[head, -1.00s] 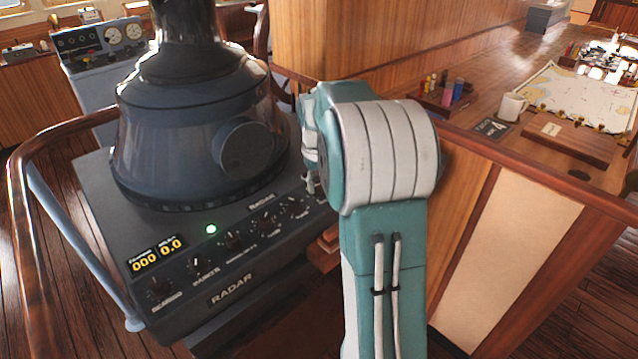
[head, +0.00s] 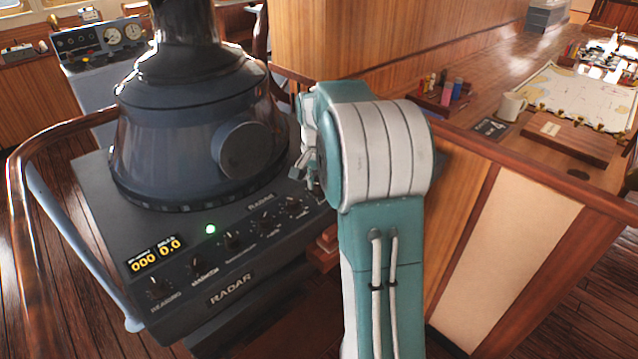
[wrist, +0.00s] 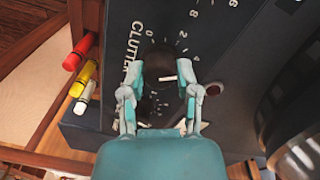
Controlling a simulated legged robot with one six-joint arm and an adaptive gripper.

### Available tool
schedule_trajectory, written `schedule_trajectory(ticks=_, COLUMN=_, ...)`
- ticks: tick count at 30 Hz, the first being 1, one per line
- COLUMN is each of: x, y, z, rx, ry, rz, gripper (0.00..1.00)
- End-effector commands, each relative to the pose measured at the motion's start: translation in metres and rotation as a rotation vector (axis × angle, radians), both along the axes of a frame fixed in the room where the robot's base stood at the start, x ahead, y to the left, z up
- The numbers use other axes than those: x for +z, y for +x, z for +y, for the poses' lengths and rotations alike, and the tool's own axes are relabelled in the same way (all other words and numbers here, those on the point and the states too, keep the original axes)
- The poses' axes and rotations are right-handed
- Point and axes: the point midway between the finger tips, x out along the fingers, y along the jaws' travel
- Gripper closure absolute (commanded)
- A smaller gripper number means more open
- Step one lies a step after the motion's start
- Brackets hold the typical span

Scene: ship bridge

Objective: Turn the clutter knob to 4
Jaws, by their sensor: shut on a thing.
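The dark round clutter knob (wrist: 161,65) shows in the wrist view between the two fingers of my gripper (wrist: 162,79), which is shut on it. In the head view my gripper (head: 312,172) is at the right end of the radar panel (head: 200,285), and the arm and fingers hide the clutter knob.
Several other knobs (head: 232,239) line the panel beside a lit green lamp (head: 210,229). The radar hood (head: 190,140) rises close left of my gripper. A wooden rail curves around the console. Red, yellow and white markers (wrist: 81,75) lie beside the panel.

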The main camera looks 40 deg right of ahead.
Motion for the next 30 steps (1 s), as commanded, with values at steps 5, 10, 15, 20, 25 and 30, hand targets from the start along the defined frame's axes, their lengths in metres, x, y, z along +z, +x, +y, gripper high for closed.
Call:
schedule_trajectory(ticks=5, x=-0.0044, y=-0.0019, z=0.0017, rx=-0.053, ry=0.006, rz=0.012, gripper=1.0)
schedule_trajectory(ticks=10, x=-0.0044, y=-0.0018, z=0.0017, rx=-0.074, ry=0.007, rz=0.012, gripper=1.0)
schedule_trajectory(ticks=15, x=-0.0043, y=-0.0018, z=0.0019, rx=-0.077, ry=0.007, rz=0.011, gripper=1.0)
schedule_trajectory(ticks=20, x=-0.0043, y=-0.0016, z=0.002, rx=-0.077, ry=0.007, rz=0.011, gripper=1.0)
schedule_trajectory(ticks=25, x=-0.0035, y=-0.0012, z=0.0016, rx=-0.076, ry=0.006, rz=0.009, gripper=0.24)
schedule_trajectory(ticks=30, x=-0.0019, y=-0.0005, z=0.001, rx=-0.075, ry=0.004, rz=0.005, gripper=0.24)
